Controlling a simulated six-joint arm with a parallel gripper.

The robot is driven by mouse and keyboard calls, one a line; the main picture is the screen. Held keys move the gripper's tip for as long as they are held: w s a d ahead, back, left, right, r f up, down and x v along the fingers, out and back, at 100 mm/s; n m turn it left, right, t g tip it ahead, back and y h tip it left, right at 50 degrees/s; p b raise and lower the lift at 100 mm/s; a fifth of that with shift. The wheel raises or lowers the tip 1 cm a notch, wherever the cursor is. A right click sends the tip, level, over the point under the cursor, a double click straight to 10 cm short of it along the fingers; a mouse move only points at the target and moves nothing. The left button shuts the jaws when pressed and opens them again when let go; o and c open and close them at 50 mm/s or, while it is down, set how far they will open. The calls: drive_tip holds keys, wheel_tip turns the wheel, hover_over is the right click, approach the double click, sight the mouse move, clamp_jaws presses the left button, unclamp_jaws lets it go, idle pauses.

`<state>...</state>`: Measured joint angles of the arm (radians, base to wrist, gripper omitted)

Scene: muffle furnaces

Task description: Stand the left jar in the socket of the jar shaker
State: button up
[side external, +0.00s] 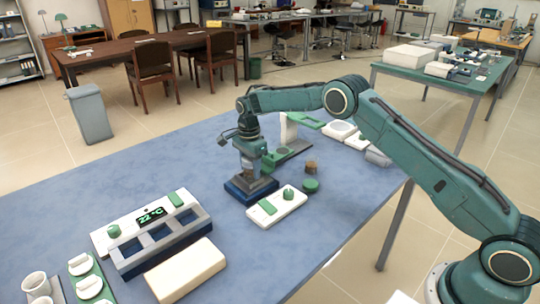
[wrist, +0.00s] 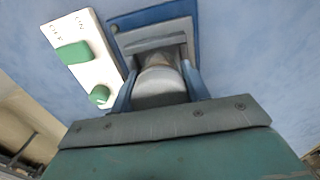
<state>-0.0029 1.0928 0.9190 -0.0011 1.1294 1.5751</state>
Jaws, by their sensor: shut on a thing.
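My gripper (side external: 248,170) points down over a dark blue square base (side external: 238,190) that looks like the jar shaker. It is shut on a pale grey rounded jar (wrist: 160,86), which shows between the fingers in the wrist view. The jar is in line with a grey frame (wrist: 152,42) on the blue base, which also shows there (wrist: 190,12). I cannot tell whether the jar is inside the socket or just above it. The fingers hide most of the jar in the side view.
A white switch panel (side external: 265,215) with a green switch and knob lies beside the base. A small brown pot (side external: 311,167) and a green disc (side external: 311,186) are to the right. A grey three-bay rack (side external: 162,246) and white block (side external: 186,270) stand front left. The left back tabletop is clear.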

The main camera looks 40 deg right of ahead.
drive_tip(key=shift+f, duration=0.2)
drive_tip(key=o, duration=1.1)
drive_tip(key=shift+c, duration=0.2)
drive_tip(key=shift+o, duration=0.4)
drive_tip(key=o, duration=0.3)
drive_tip(key=shift+r, duration=0.15)
drive_tip(key=shift+r, duration=3.85)
